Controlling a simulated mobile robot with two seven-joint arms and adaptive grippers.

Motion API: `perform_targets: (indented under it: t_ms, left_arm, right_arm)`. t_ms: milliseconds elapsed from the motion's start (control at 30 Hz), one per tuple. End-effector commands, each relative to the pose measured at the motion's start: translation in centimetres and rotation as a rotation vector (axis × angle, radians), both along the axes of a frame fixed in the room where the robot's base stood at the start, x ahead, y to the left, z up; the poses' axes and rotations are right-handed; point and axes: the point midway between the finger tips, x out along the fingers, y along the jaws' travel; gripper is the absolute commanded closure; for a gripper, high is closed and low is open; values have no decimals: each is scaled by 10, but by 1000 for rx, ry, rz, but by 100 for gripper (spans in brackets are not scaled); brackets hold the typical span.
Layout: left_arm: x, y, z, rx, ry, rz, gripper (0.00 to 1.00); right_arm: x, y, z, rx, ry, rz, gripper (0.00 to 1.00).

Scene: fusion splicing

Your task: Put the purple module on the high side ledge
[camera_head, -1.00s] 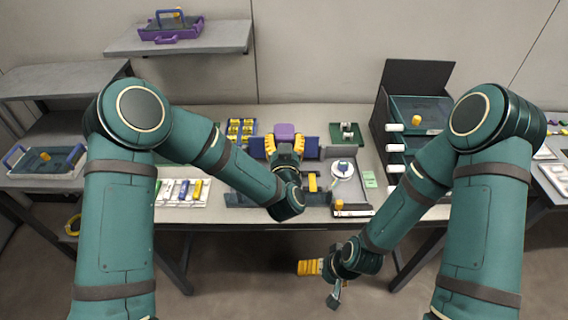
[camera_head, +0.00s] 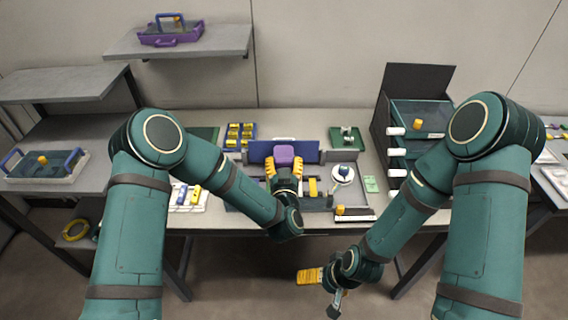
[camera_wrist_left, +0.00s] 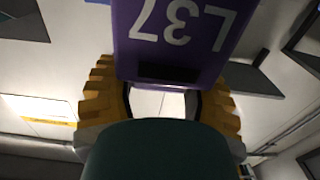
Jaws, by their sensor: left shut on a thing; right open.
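The purple module (camera_head: 284,155) is held by my left gripper (camera_head: 284,176), in front of the blue panel at the middle of the workbench. In the left wrist view the module (camera_wrist_left: 180,35), marked L37, sits between the yellow fingers of the left gripper (camera_wrist_left: 160,90). A grey raised ledge (camera_head: 60,82) stands at the left side, its top bare. A grey wall shelf (camera_head: 200,42) at upper left bears a purple tray (camera_head: 165,40). I cannot tell which of these the task means. My right gripper (camera_head: 322,284) is open and empty, low in front of the workbench.
The workbench (camera_head: 290,118) holds a blue rack with yellow pieces (camera_head: 240,134), a green tray (camera_head: 347,138) and a white reel (camera_head: 343,173). A dark drawer stand (camera_head: 418,113) rises at right. A blue-handled tray (camera_head: 45,163) sits below the left ledge.

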Motion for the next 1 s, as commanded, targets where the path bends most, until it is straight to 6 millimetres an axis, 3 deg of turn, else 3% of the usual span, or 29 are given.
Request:
perform_targets:
  t_ms: [433, 467, 500, 533, 1000]
  left_arm:
    - [0, 0, -8, -1, -2, -1, 89]
    - [0, 0, -9, -1, 0, 0, 33]
    - [0, 0, -8, -1, 0, 0, 19]
    - [0, 0, -8, -1, 0, 0, 15]
    - [0, 0, 0, 0, 1, 0, 15]
  right_arm:
    - [-2, 0, -10, 1, 4, 4, 7]
    - [-2, 0, -10, 1, 4, 4, 7]
    - [-2, 0, -10, 1, 4, 4, 7]
    - [-2, 0, -10, 1, 4, 4, 7]
    - [-1, 0, 0, 0, 2, 2, 7]
